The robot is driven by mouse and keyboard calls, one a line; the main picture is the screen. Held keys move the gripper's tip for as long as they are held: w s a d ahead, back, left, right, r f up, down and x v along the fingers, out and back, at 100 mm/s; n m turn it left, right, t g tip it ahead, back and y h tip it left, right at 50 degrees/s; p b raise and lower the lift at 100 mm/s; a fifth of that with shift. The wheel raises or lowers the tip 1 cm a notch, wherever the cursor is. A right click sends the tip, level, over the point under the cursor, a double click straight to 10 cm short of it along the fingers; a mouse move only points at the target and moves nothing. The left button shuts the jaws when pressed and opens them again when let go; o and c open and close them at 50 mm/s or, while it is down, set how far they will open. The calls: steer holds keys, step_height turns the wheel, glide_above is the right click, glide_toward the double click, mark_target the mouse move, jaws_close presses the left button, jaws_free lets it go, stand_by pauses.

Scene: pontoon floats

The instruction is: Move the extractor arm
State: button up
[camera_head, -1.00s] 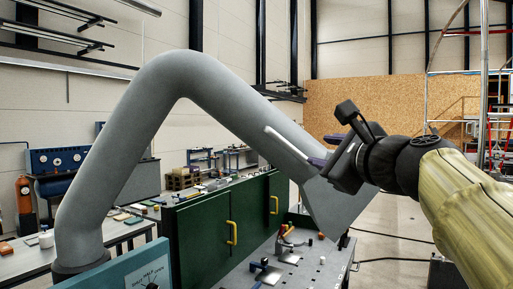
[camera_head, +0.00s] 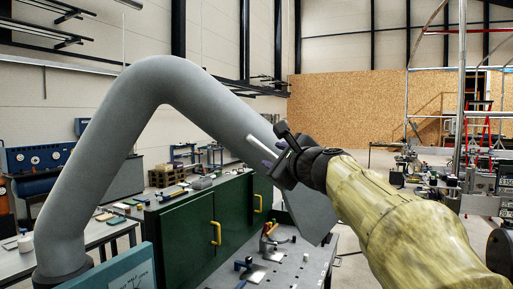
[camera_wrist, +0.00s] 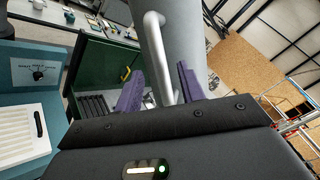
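The extractor arm (camera_head: 165,75) is a thick grey bent tube rising from a base at lower left, with a flat flared hood (camera_head: 312,212) at its right end. A light bar handle (camera_head: 256,148) stands on the hood side; it also shows in the wrist view (camera_wrist: 154,50). My gripper (camera_head: 268,155) is at the handle. In the wrist view its purple fingers (camera_wrist: 160,80) stand on either side of the bar, with narrow gaps at the tips, so it looks open around the handle. The bar's near end is hidden behind the gripper body.
A green cabinet (camera_head: 187,240) with yellow handles stands behind the tube. A grey perforated table (camera_head: 285,265) with clamps lies below the hood. A teal panel box (camera_head: 115,272) is at lower left. Open floor (camera_head: 350,262) shows to the right of the table.

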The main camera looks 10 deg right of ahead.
mark_target(270, 154)
steer(key=p+x, duration=0.1)
steer(key=x, duration=0.4)
steer(key=shift+c, duration=0.2)
jaws_close()
